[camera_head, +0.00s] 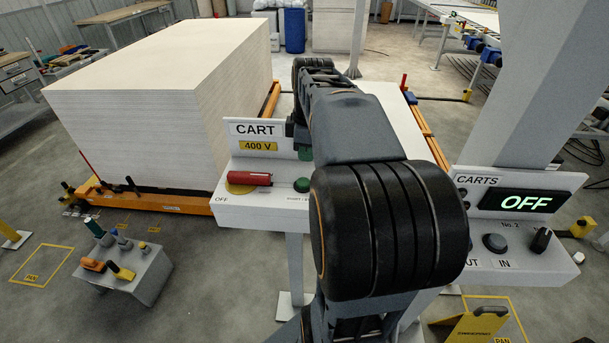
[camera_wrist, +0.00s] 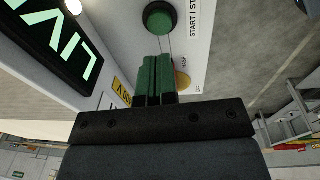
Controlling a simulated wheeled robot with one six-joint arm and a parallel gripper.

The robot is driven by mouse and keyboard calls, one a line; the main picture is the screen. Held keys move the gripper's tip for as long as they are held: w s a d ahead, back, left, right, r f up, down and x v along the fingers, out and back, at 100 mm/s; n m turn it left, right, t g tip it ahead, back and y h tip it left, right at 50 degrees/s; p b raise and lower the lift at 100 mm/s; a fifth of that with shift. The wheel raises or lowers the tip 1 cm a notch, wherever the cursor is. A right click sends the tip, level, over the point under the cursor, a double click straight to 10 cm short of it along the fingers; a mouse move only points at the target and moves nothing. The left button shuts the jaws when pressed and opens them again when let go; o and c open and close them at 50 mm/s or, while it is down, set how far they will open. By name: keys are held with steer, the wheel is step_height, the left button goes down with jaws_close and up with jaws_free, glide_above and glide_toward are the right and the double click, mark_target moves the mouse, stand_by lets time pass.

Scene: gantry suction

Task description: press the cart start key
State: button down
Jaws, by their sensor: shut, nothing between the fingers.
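The green round button (camera_head: 302,185), which I take as the cart start key, sits on the white cart panel (camera_head: 250,213). In the wrist view the green button (camera_wrist: 158,18) stands beside a label reading START. My gripper (camera_head: 305,154) is shut and empty, its green fingertips above the button in the head view. In the wrist view my gripper (camera_wrist: 157,58) shows a gap between fingertips and button; I see no contact. A red handle (camera_head: 250,179) lies left of the button, by OFF. A lit display (camera_wrist: 48,40) appears to read LIVE; my arm hides it in the head view.
A second panel (camera_head: 520,262) at right has a display (camera_head: 523,202) reading OFF, a dark button and a knob. A large stack of pale boards (camera_head: 150,90) stands left behind the cart panel.

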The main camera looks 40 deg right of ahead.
mark_target(305, 183)
steer(key=f, duration=0.7)
steer(key=shift+w+f, duration=0.35)
step_height(305, 183, down, 2)
steer(key=shift+s+f+b, duration=0.1)
steer(key=shift+f+b, duration=0.15)
steer(key=shift+b, duration=0.65)
steer(key=shift+s+a, duration=0.1)
steer(key=shift+a, duration=0.05)
step_height(305, 183, up, 15)
steer(key=p, duration=0.3)
steer(key=shift+s+p, duration=0.35)
steer(key=shift+s, duration=0.1)
stand_by(0.8)
